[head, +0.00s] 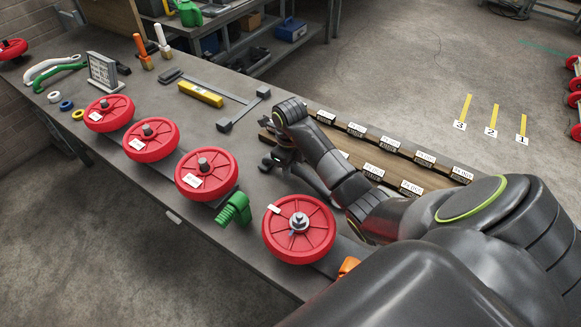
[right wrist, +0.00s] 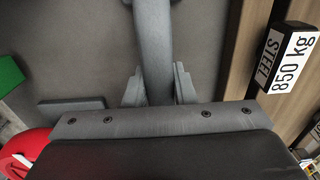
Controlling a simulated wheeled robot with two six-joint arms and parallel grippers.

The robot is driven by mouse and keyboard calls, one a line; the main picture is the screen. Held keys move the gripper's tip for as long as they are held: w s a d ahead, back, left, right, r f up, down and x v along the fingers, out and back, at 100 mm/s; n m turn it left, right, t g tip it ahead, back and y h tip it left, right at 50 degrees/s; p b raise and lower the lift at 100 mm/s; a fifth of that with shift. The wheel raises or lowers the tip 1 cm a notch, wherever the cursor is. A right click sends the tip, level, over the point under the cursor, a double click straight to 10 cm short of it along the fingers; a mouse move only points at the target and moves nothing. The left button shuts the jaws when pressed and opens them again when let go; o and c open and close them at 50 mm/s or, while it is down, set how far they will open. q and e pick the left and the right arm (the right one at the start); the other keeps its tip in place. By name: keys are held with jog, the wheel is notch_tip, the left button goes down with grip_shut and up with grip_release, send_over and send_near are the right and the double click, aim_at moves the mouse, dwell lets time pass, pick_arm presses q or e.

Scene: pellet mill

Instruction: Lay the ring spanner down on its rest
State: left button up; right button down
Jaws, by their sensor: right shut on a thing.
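The ring spanner's grey shaft (right wrist: 153,45) runs up the right wrist view between the two fingers of my right gripper (right wrist: 158,88), which is shut on it. Its far end passes out of the top of that view. In the head view my right gripper (head: 283,155) is over the bench, left of the wooden board, and my wrist hides part of the spanner. Two small dark grey blocks, a near one (head: 224,125) and a far one (head: 263,92), stand apart beyond the gripper and look like the rest. Nothing lies across them. My left gripper is not in view.
Red wheels (head: 207,174) line the bench's left side, the nearest (head: 299,228) close to my arm. A green clamp-like part (head: 234,210) lies between the two nearest wheels. Labelled steel blocks (head: 383,172) sit on the wooden board at right. A yellow level (head: 200,94) lies farther back.

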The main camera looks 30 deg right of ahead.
dwell(0.4)
jog(key=shift+f+b, duration=0.25)
jog(key=shift+b, duration=0.1)
jog(key=c, duration=0.6)
grip_release()
jog(key=shift+r, duration=0.15)
jog(key=shift+r+p, duration=3.25)
jog(key=shift+r, duration=1.15)
